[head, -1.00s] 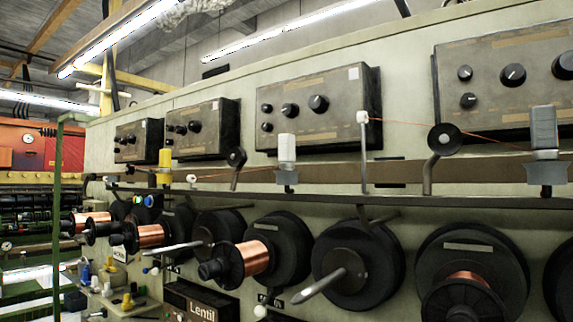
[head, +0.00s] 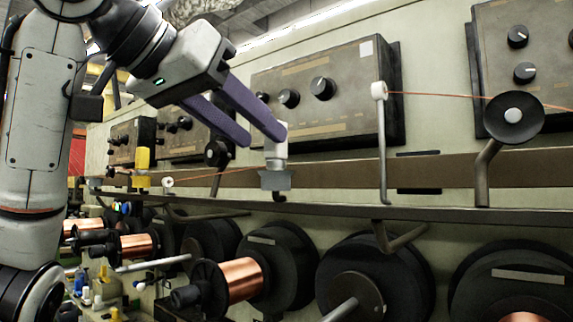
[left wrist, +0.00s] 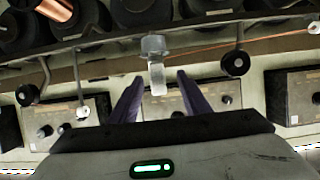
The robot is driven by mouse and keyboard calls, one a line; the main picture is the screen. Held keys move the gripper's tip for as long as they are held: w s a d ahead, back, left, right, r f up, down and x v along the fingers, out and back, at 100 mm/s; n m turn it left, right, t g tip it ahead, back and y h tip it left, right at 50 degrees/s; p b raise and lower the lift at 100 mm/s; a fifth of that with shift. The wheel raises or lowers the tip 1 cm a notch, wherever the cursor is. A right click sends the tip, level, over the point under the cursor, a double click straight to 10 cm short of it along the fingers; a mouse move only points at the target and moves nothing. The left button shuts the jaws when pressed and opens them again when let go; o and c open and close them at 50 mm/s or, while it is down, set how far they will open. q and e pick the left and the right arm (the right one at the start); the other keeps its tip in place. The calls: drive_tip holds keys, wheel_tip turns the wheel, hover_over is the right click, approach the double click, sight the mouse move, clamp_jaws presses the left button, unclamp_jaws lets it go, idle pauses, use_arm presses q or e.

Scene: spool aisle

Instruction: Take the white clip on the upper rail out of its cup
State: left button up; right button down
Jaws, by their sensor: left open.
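The white clip (head: 277,152) stands upright in its grey cup (head: 275,181) on the upper rail (head: 340,168) in the head view. My left gripper (head: 263,138) has come in from the upper left, with its two purple fingers apart and their tips at the clip's upper part. In the left wrist view the clip (left wrist: 157,78) lies between the open fingers (left wrist: 160,76), with the cup (left wrist: 153,45) beyond the tips. I cannot tell whether a finger touches the clip. My right gripper is not in view.
A yellow clip (head: 142,158) stands farther left on the rail. A white guide on a post (head: 379,92) and a black roller (head: 513,116) stand to the right, with a thin copper wire running past. Control boxes (head: 320,98) are behind; copper spools (head: 240,279) are below.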

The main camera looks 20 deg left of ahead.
sight(268, 142)
use_arm(q)
drive_tip(key=x, duration=0.3)
drive_tip(key=shift+w+d+f+p, duration=0.15)
drive_tip(key=shift+w+d+p, duration=0.1)
drive_tip(key=shift+p, duration=0.1)
drive_tip(key=p+x, duration=0.1)
drive_tip(key=x, duration=0.4)
drive_tip(key=shift+w+d+f, duration=0.15)
drive_tip(key=shift+w+f, duration=0.05)
clamp_jaws()
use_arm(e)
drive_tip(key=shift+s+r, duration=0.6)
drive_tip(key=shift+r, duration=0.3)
use_arm(q)
drive_tip(key=shift+r, duration=0.1)
wheel_tip(268, 142, up, 10)
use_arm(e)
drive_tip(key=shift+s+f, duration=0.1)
